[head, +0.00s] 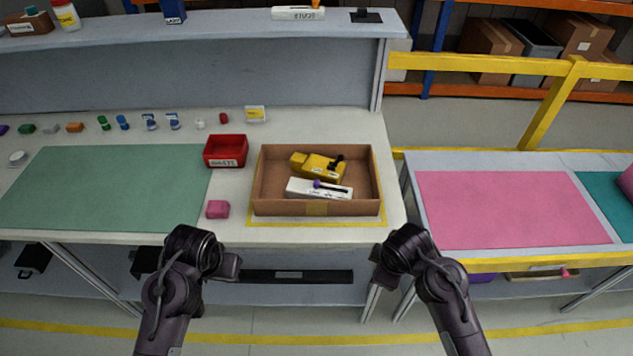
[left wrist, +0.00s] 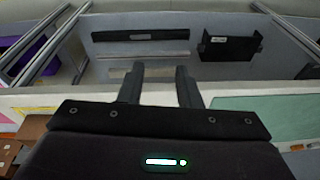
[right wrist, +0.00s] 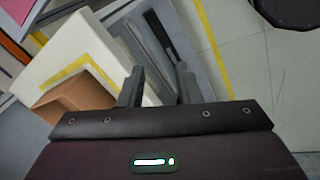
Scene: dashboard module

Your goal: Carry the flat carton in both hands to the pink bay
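The flat carton (head: 317,208) is an open brown box on the right part of the workbench, inside a yellow outline. It holds a yellow tool (head: 322,167) and a white labelled box (head: 318,189). A corner of the carton shows in the right wrist view (right wrist: 75,105). The pink bay (head: 510,210) is a pink mat on the table to the right. My left gripper (head: 238,265) is in front of the bench, left of the carton, open and empty in the left wrist view (left wrist: 160,85). My right gripper (head: 375,262) is front right of the carton, open and empty (right wrist: 158,85).
A red bin (head: 226,151), a pink block (head: 217,209) and a green mat (head: 105,188) lie left of the carton. Several small items line the bench's back. A gap separates the bench from the right table. A yellow rail (head: 485,65) runs behind that table.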

